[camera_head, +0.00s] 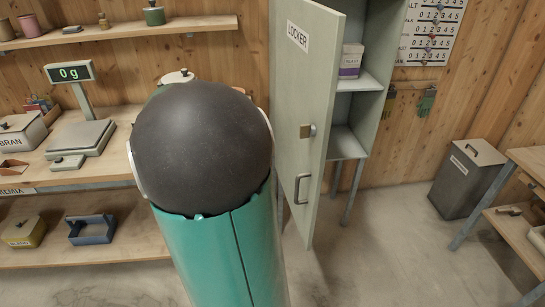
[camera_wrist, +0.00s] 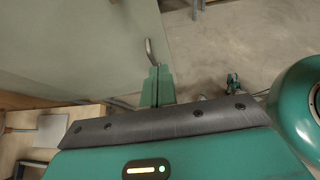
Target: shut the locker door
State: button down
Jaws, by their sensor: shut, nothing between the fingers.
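The locker (camera_head: 378,75) stands against the wooden wall, with its inside and shelves showing. Its pale green door (camera_head: 298,85), labelled LOCKER, is hinged at the left and stands wide open, swung out into the room. The door has a small latch knob (camera_head: 308,131) and a bar handle (camera_head: 302,188) low near its free edge. In the wrist view my gripper (camera_wrist: 157,75) is shut and empty. Its fingertips are close to a curved metal piece, likely the handle (camera_wrist: 150,50), in front of the door panel (camera_wrist: 70,45); I cannot tell if they touch. In the head view my arm hides the gripper.
A box (camera_head: 351,60) sits on the locker's shelf. A bench with a scale (camera_head: 82,138) is at the left. A grey bin (camera_head: 467,178) and a wooden table (camera_head: 530,160) are at the right. The floor (camera_head: 370,250) before the locker is clear.

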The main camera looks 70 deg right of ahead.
jog(key=d, duration=0.1)
send_near(316, 169)
notch_tip(316, 169, down, 3)
jog(key=shift+g, duration=0.3)
jog(key=s+d, duration=0.1)
jog(key=s, duration=0.1)
jog(key=s+d, duration=0.1)
jog(key=shift+s+d+f, duration=0.25)
jog(key=shift+d+f, duration=0.05)
jog(key=shift+s+d, duration=0.25)
jog(key=shift+s, duration=0.1)
jog(key=shift+s+d, duration=0.15)
